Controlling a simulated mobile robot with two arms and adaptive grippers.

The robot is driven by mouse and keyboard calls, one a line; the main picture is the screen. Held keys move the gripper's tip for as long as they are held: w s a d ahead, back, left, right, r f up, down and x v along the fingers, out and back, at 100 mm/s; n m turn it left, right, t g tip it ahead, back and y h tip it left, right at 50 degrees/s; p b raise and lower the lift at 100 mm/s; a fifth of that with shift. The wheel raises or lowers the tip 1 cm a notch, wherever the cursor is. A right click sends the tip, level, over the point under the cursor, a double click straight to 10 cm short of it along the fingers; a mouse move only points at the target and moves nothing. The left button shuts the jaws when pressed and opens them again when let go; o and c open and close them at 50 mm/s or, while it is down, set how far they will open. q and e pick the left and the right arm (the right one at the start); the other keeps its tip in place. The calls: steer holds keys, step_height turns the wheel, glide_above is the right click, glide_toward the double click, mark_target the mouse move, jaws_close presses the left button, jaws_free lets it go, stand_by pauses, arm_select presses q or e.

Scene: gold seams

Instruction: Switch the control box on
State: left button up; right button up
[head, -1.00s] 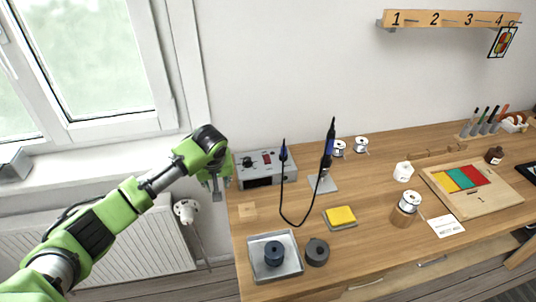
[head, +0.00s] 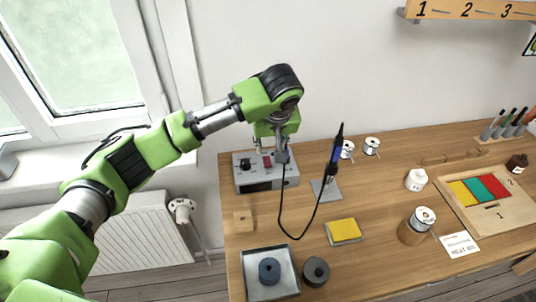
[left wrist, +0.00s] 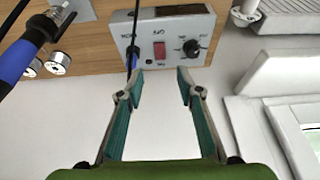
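The control box (head: 262,184) is a grey box at the back left of the bench, with a black knob and a red switch (head: 267,160) on its top. In the left wrist view the box's panel (left wrist: 173,25) appears upside down, with the red switch (left wrist: 159,52) between an OFF label and a second label, and the black knob (left wrist: 191,48) to its right. My left gripper (head: 281,156) is over the box's right part. In the left wrist view its fingers (left wrist: 160,74) are open and empty, with the switch just beyond the gap. My right gripper is not in view.
A soldering iron (head: 335,153) stands upright right of the box, its black cord looping over the bench. The wall is close behind; a window (head: 75,50) is left.

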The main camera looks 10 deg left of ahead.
arm_select(q)
steer(key=p, duration=0.1)
glide_toward(267, 161)
steer(key=x, duration=0.2)
steer(key=shift+w+a+f, duration=0.1)
steer(key=shift+w+f, duration=0.05)
steer(key=shift+f, duration=0.15)
steer(key=x, duration=0.4)
steer(key=shift+w+f+p, duration=0.1)
steer(key=shift+f+p, duration=0.2)
steer(key=shift+f, duration=0.1)
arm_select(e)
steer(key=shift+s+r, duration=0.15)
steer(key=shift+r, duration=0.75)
arm_select(q)
jaws_close()
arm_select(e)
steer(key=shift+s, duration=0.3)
